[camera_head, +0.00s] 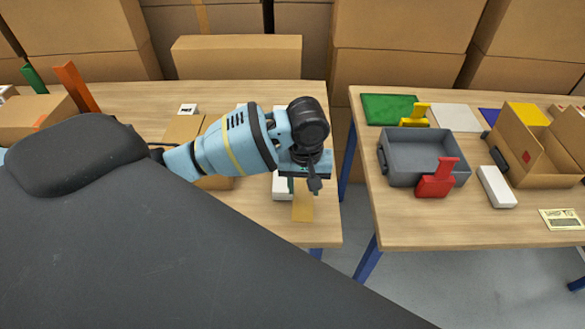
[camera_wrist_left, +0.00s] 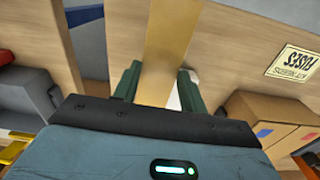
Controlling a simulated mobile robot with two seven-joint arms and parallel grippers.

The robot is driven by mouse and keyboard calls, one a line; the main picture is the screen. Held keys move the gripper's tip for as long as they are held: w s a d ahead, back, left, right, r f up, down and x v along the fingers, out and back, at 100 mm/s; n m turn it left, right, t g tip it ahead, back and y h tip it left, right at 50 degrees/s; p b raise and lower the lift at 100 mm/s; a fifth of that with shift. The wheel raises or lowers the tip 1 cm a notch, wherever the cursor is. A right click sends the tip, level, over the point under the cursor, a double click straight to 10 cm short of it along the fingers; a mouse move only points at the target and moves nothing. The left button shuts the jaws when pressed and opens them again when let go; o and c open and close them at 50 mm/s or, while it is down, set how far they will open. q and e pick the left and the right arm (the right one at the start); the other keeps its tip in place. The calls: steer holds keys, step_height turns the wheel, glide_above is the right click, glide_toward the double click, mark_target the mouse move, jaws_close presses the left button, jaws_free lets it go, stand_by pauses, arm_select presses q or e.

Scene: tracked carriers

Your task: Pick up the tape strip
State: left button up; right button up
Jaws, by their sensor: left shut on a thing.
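The tape strip (camera_head: 303,208) is a flat, tan-yellow band below my left gripper (camera_head: 302,186), near the right end of the left table. In the left wrist view the tape strip (camera_wrist_left: 171,40) runs up between the two green fingers of the left gripper (camera_wrist_left: 160,88). The fingers are shut on it. Its upper part is hidden by the gripper in the head view. I cannot tell whether its lower end touches the table. My right gripper is not in view.
The left table (camera_head: 270,223) and right table (camera_head: 480,232) stand apart with a gap between them. A white block (camera_head: 281,188) is beside the strip. The right table holds a grey bin (camera_head: 395,178), a red holder (camera_head: 437,180), an open cardboard box (camera_head: 530,178) and a label card (camera_head: 562,219).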

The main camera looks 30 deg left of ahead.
arm_select(q)
steer(key=s+d, duration=0.4)
steer(key=d, duration=0.1)
steer(key=shift+s+d+r, duration=0.2)
steer(key=shift+d+r, duration=0.1)
steer(key=shift+d, duration=0.05)
steer(key=a+r+m, duration=0.4)
steer(key=r+m, duration=0.1)
steer(key=r, duration=0.3)
steer(key=shift+s+a+r+m, duration=0.15)
steer(key=shift+s+r+m, duration=0.2)
steer(key=shift+s+m, duration=0.1)
steer(key=shift+w, duration=0.1)
stand_by(0.7)
